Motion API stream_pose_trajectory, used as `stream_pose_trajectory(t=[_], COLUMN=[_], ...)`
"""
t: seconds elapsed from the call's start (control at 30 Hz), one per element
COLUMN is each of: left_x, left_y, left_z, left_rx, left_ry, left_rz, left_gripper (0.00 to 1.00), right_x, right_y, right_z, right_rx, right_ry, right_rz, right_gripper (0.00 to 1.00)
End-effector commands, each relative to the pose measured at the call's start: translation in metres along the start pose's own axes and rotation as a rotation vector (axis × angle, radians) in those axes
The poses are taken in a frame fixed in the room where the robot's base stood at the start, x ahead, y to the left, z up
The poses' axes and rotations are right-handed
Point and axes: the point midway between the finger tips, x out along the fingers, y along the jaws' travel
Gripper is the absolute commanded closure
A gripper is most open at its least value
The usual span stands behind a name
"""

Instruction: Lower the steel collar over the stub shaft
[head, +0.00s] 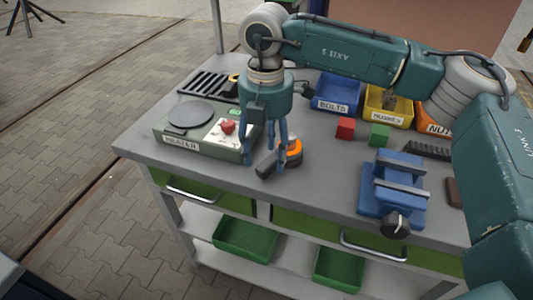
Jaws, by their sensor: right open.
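My right gripper (265,158) points down over the front of the bench, beside the heater. Its blue-green fingers are spread apart and it is open. A dark grey, block-like piece (266,164) shows low between the fingertips; I cannot tell whether it touches them. An orange and black round piece (293,150) stands just right of the fingers, partly hidden by them. I cannot clearly make out a steel collar or a stub shaft; the fingers cover part of this spot. My left gripper is not in view.
The heater (170,143), with a round dark plate and red knob, stands left. A blue vise (393,183) stands right. A red block (345,128), a green block (379,135) and bins, including the blue BOLTS bin (333,105), are behind. The bench front between gripper and vise is clear.

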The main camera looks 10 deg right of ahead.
Motion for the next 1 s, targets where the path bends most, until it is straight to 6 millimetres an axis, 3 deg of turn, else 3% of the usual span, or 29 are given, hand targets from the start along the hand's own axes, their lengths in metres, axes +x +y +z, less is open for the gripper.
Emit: stream_pose_trajectory(t=[0.3,0.5,1.0], left_x=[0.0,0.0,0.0], left_y=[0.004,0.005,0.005], left_z=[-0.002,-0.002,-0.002], left_rx=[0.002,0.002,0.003], left_ry=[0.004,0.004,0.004], left_rz=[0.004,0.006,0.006], left_gripper=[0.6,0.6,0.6], right_x=[-0.049,-0.068,-0.072], right_y=[0.001,0.0,0.0], right_z=[-0.001,0.0,0.0], right_rx=[-0.002,0.0,-0.001], right_ry=[0.001,0.0,0.001], right_rz=[0.005,0.003,0.002], right_gripper=[0.46,0.46,0.46])
